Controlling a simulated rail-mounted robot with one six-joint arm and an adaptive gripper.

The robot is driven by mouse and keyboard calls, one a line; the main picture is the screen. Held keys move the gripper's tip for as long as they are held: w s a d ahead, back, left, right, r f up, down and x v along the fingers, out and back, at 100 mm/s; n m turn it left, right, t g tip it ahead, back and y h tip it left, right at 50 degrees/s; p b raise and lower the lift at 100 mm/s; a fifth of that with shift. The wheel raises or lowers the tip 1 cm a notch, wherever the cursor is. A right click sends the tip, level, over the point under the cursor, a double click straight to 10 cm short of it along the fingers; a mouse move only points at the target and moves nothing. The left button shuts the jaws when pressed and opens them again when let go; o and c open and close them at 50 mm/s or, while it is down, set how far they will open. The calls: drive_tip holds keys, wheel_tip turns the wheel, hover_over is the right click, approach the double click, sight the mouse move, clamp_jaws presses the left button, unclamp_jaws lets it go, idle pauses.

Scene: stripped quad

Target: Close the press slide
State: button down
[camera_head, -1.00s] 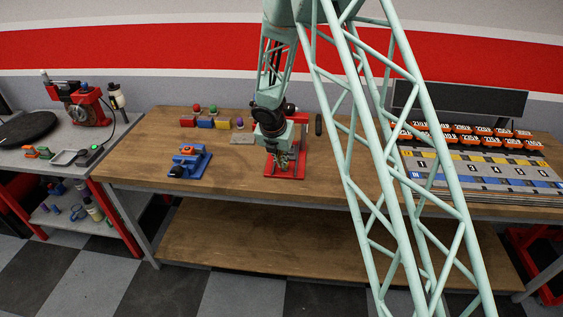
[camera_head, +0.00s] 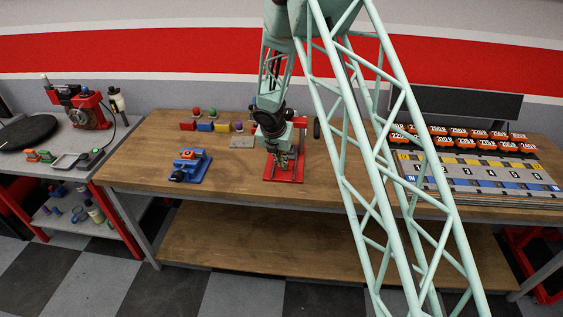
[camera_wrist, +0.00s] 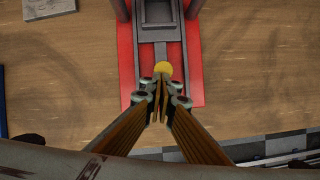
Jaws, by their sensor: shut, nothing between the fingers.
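The red press (camera_head: 297,172) stands on the wooden bench in the head view, largely hidden behind my arm. In the wrist view its red base (camera_wrist: 128,75) carries a grey slide track (camera_wrist: 176,45) with a yellow knob (camera_wrist: 163,68) at the near end of the slide. My gripper (camera_wrist: 160,88) is shut and empty, its fingertips just on the near side of the yellow knob. I cannot tell whether the tips touch it. In the head view my gripper (camera_head: 282,163) is over the press base.
A blue vise-like device (camera_head: 190,167) stands left of the press. A grey plate (camera_head: 242,142) and coloured blocks (camera_head: 204,126) lie behind. A rack of orange numbered items (camera_head: 470,140) is at the right. Bare wood lies in front of the press.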

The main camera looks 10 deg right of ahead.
drive_tip(key=shift+s+a+f+b, duration=0.1)
drive_tip(key=shift+s+a+b, duration=0.05)
drive_tip(key=shift+s+b, duration=0.15)
drive_tip(key=shift+s+a+b, duration=0.4)
drive_tip(key=shift+s+b, duration=0.35)
drive_tip(key=shift+s+a+b, duration=0.4)
drive_tip(key=shift+s+b, duration=0.3)
drive_tip(key=p+v, duration=0.2)
drive_tip(key=v, duration=0.8)
